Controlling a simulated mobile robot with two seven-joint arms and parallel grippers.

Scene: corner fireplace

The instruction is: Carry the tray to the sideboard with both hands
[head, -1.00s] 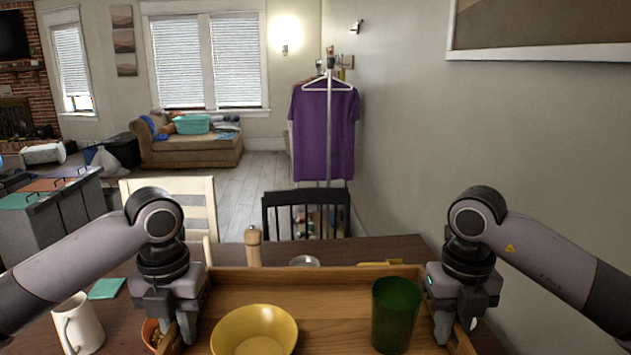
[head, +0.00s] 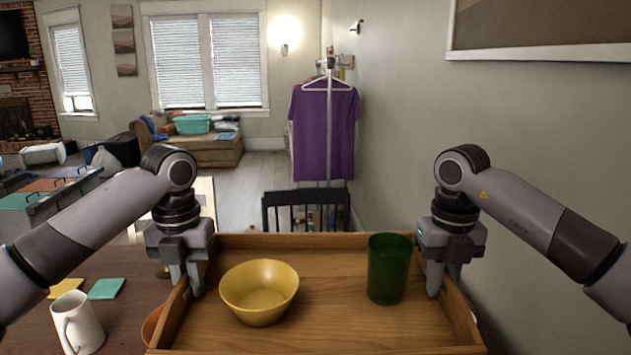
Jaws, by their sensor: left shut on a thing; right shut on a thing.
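The wooden tray (head: 335,327) is in the lower middle of the head view, held up above the dark table. A yellow bowl (head: 259,291) stands on its left part and a dark green cup (head: 389,268) stands upright on its right part. My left gripper (head: 186,281) is shut on the tray's left side wall. My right gripper (head: 440,280) is shut on the tray's right side wall. The tray looks about level. The sideboard cannot be made out in this view.
On the table (head: 118,315) at left are a white mug (head: 77,323), a teal square (head: 107,289) and a yellow square (head: 66,288). An orange-brown bowl (head: 151,325) is partly hidden by the tray. A black chair (head: 305,209) stands behind the table, with a wall at right.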

